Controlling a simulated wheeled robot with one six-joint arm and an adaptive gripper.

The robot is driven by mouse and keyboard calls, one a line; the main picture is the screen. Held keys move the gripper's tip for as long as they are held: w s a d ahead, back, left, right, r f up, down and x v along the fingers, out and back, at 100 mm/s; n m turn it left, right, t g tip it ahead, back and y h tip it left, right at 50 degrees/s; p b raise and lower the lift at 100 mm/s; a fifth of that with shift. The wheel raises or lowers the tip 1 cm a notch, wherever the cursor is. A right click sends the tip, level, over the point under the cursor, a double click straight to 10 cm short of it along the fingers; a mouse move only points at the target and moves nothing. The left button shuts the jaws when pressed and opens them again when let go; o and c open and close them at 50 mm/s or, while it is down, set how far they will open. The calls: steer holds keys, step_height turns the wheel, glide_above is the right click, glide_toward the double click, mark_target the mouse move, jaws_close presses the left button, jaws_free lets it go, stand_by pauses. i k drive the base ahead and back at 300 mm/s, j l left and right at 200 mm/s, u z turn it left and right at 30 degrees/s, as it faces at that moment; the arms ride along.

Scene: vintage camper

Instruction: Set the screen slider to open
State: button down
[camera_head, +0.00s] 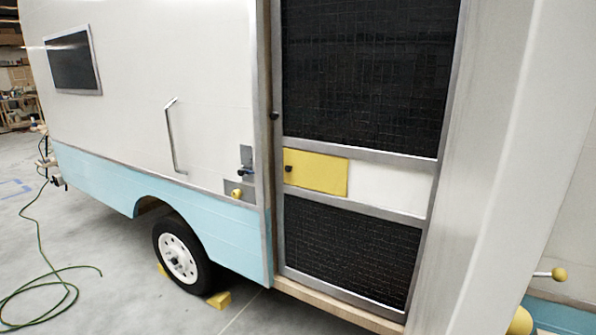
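The screen door (365,153) fills the doorway of the white and blue camper, with a dark mesh above and below its middle band. In that band, the yellow screen slider (318,174) covers the left part. A small dark knob (288,168) sits near the slider's left edge. The right part of the band is a plain white panel (388,189); I cannot tell whether it is an opening or a solid surface. My gripper is not in view.
A metal grab handle (175,140) and a latch plate (240,190) with a yellow knob are left of the doorway. A tall white panel (500,170) stands at the right. A green hose (38,290) lies on the floor by the wheel (180,256).

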mark_target(315, 171)
steer(key=u, duration=2.55)
steer(key=i+j+z, duration=0.1)
steer(key=i, duration=0.4)
steer(key=i+j, duration=0.2)
steer(key=i, duration=0.25)
steer(key=i+j+z, duration=0.15)
steer(key=i, duration=0.3)
steer(key=i+l+z, duration=0.2)
steer(key=i+z, duration=0.55)
steer(key=i, duration=0.15)
steer(key=i+z, duration=0.4)
steer(key=i+j+z, duration=0.2)
steer(key=i+z, duration=0.15)
steer(key=i, duration=0.15)
steer(key=i+z, duration=0.4)
steer(key=i+j+z, duration=0.1)
steer(key=i+z, duration=0.3)
steer(key=i, duration=0.2)
steer(key=i+j+z, duration=0.4)
steer(key=l+z, duration=0.1)
steer(key=z, duration=1.25)
steer(key=i+j, duration=0.05)
